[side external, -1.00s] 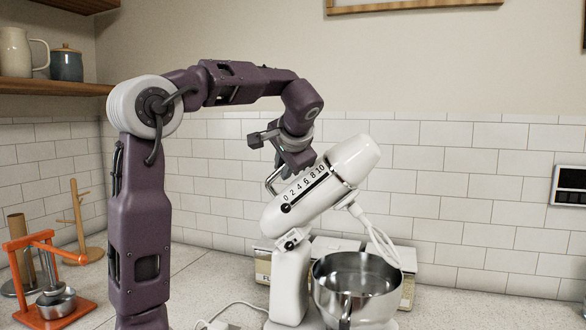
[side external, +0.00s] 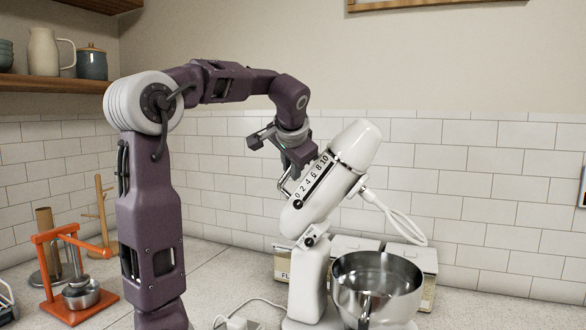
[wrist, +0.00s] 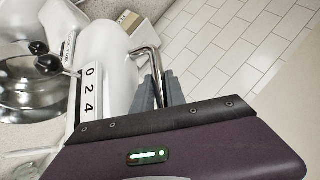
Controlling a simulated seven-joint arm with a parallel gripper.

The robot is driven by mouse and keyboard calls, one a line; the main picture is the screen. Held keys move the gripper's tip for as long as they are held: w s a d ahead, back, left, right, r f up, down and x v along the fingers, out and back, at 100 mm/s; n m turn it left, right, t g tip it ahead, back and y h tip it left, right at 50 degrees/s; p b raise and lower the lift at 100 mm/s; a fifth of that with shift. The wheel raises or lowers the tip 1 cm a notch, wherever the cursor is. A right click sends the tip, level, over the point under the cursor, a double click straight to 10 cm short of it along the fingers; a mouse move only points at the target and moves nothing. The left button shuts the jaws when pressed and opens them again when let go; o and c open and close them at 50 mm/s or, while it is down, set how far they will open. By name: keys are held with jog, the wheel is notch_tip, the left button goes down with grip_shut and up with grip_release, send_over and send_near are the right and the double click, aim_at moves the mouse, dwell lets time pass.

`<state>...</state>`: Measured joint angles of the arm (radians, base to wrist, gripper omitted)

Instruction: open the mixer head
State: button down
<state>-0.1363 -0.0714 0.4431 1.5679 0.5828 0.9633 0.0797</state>
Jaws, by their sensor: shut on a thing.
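The white stand mixer's head (side external: 335,172) is tilted up steeply, its rear low and its front end raised. Its wire whisk (side external: 395,215) hangs clear above the steel bowl (side external: 376,285). The mixer base (side external: 308,285) stands on the counter. My gripper (side external: 291,180) is beside the head's far side, with its fingers partly hidden by the head. In the wrist view my gripper (wrist: 160,90) has its grey fingers close together on the bent metal handle (wrist: 150,58) along the head. The number strip (wrist: 88,92) and black knobs show there too.
White canisters (side external: 350,245) stand behind the mixer against the tiled wall. An orange press (side external: 75,275) and a wooden rack (side external: 102,215) stand at the left. A white cord (side external: 245,310) lies on the counter beside the mixer base.

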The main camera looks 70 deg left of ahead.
jog(key=c, duration=1.6)
grip_release()
jog(key=shift+c, duration=0.2)
jog(key=shift+d+r, duration=0.1)
jog(key=v, duration=0.7)
jog(key=s+d+f+m+t+h, duration=0.1)
jog(key=s+d+f+h, duration=0.3)
jog(key=d+f, duration=0.6)
jog(key=s+d+f+m+t+h, duration=0.1)
jog(key=s+d+f+m+h, duration=0.2)
jog(key=d, duration=1.4)
jog(key=s+f+h, duration=0.2)
jog(key=s+f, duration=0.3)
jog(key=f, duration=0.3)
jog(key=shift+s+d, duration=0.2)
